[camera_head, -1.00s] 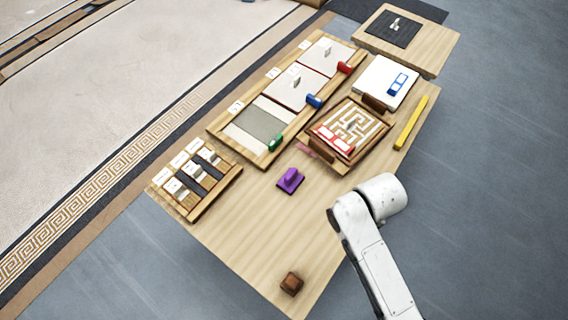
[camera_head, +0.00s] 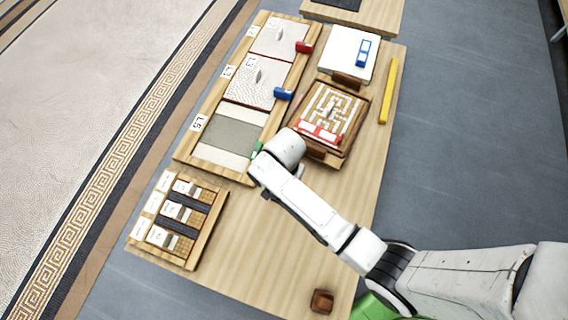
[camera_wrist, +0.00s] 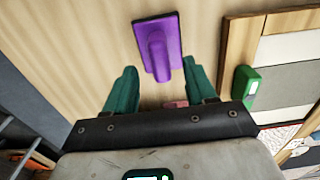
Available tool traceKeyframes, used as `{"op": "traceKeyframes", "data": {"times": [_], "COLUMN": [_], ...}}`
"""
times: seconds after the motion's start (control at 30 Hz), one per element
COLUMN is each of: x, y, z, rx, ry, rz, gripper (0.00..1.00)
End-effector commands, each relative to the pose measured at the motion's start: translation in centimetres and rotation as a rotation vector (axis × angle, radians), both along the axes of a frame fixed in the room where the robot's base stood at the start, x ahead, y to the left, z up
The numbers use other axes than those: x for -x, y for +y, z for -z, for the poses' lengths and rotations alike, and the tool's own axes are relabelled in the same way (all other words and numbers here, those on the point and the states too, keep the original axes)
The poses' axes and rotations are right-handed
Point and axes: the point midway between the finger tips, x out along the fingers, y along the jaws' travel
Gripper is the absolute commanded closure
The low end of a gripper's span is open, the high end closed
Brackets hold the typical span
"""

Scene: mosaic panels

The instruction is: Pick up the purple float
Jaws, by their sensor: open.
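The purple float (camera_wrist: 161,42) lies on the wooden table in the wrist view, a flat purple plate with a raised purple handle facing up. My gripper (camera_wrist: 160,85) is open, with its two green fingers spread apart. The float is just beyond the fingertips, and the near end of its handle points toward the gap between them. Nothing is held. In the head view my arm covers the place where the float lay, so the float and my gripper are hidden there.
A maze board (camera_head: 327,111), a slotted sample rack (camera_head: 192,262), a yellow bar (camera_head: 388,91) and a brown block (camera_head: 322,301) are also on the table. The front middle of the tabletop is clear.

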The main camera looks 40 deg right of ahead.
Motion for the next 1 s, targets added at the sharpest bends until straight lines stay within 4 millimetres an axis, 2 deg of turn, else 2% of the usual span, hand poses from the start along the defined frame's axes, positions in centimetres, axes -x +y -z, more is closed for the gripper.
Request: {"op": "traceKeyframes", "data": {"times": [0.17, 0.5, 0.8, 1.0], "x": [0.0, -0.2, -0.2, -0.2], "y": [0.0, -0.1, -0.1, -0.1], "z": [1.2, 5.5, 5.9, 5.9], "rx": [0.001, 0.0, 0.0, 0.0], "ry": [0.001, 0.0, -0.001, -0.001], "rz": [-0.001, -0.002, -0.002, -0.002], "gripper": [0.45, 0.45, 0.45, 0.64]}}
